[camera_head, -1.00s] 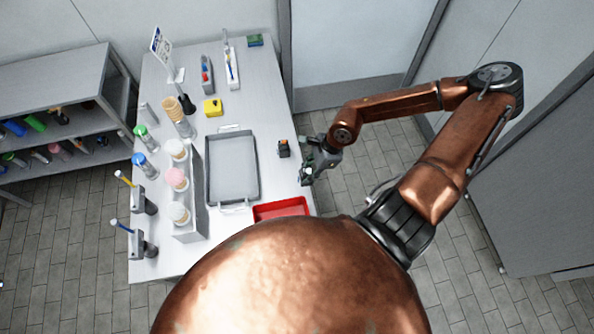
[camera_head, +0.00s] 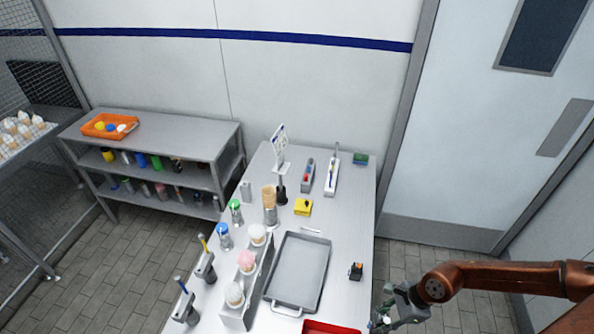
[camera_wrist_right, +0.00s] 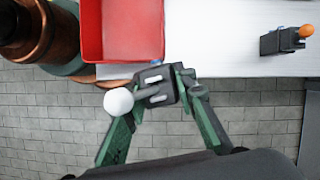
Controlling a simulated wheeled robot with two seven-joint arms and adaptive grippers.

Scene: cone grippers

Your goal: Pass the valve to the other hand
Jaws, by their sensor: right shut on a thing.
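My right gripper (camera_head: 384,313) is at the lower right of the head view, just off the table's right edge. In the wrist view it (camera_wrist_right: 158,92) is shut on a small dark valve (camera_wrist_right: 156,86) with pale tabs and a white ball (camera_wrist_right: 118,101) on its lever. The valve is held over the floor beside the table edge. A similar dark valve with an orange ball (camera_wrist_right: 285,41) stands on the table; it also shows in the head view (camera_head: 355,272). My left gripper is in neither view.
A red tray (camera_wrist_right: 120,30) lies at the table's near edge, close to the held valve. A shelf (camera_head: 155,135) is at the left. Tabletop right of the grey tray is mostly clear.

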